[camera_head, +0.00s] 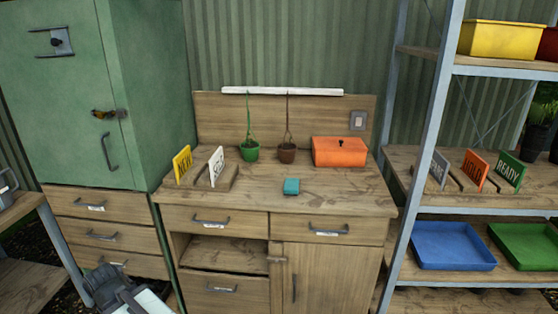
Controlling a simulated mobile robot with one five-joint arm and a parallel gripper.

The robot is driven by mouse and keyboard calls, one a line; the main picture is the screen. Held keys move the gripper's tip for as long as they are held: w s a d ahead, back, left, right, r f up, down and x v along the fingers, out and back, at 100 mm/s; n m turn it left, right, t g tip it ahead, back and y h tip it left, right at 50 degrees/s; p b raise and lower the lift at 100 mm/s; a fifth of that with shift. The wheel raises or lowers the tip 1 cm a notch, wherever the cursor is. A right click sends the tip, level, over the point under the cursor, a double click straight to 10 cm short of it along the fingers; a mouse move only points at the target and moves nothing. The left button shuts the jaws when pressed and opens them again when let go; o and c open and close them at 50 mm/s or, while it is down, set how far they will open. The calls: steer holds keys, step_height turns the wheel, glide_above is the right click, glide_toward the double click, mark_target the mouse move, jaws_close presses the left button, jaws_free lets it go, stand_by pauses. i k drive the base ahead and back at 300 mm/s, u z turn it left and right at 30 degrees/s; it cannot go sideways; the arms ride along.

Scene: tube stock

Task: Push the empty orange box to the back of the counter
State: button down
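An orange box (340,152) sits at the right rear of the wooden counter (335,188), close to the wooden backboard. A small dark knob or mark shows on its top. Its inside does not show, so I cannot tell whether it is empty. My gripper (108,283) is low at the left, in front of the drawers and below the counter top. It is well apart from the orange box. Its fingers are too unclear to tell whether they are open or shut.
Yellow (182,164) and white (216,165) signs stand at left. A metal shelf post (429,150) rises at right.

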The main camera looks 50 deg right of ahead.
mark_target(321, 158)
steer(key=u, duration=2.2)
steer(key=k, duration=1.75)
steer(key=z, duration=1.5)
steer(key=i, duration=1.05)
steer(key=u, duration=0.05)
